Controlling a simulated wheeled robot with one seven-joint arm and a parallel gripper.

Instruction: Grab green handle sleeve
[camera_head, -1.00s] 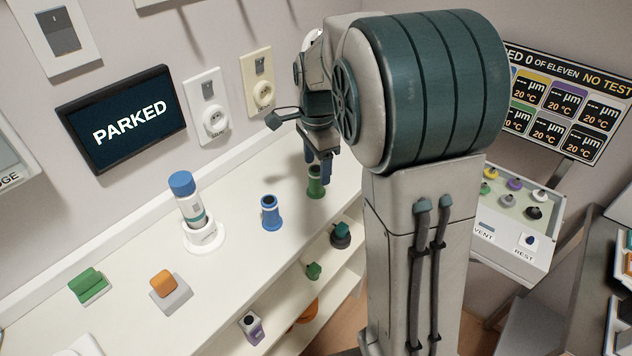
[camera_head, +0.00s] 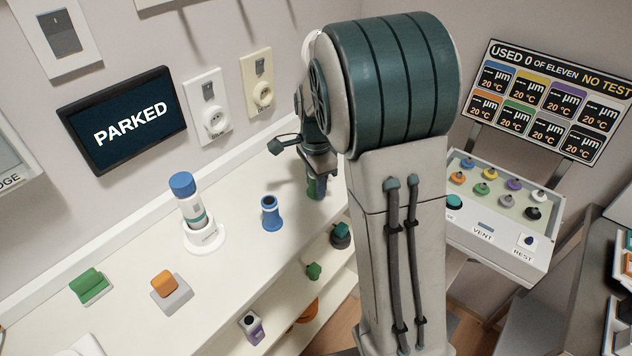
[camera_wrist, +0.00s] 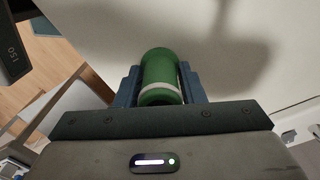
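The green handle sleeve (camera_head: 311,187) stands on the white counter near its far right end, partly hidden by my gripper (camera_head: 319,192) in the head view. In the wrist view the sleeve (camera_wrist: 160,72) is a green cylinder with a pale band, lying between the two blue fingers of my gripper (camera_wrist: 160,85). One finger is on each side, very close to it. I cannot tell whether they press on it.
A blue sleeve (camera_head: 270,213) stands left of my gripper. A blue-capped bottle (camera_head: 190,203) sits in a white holder. Green (camera_head: 90,287) and orange (camera_head: 163,285) blocks lie at the front left. A button box (camera_head: 500,215) is at right.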

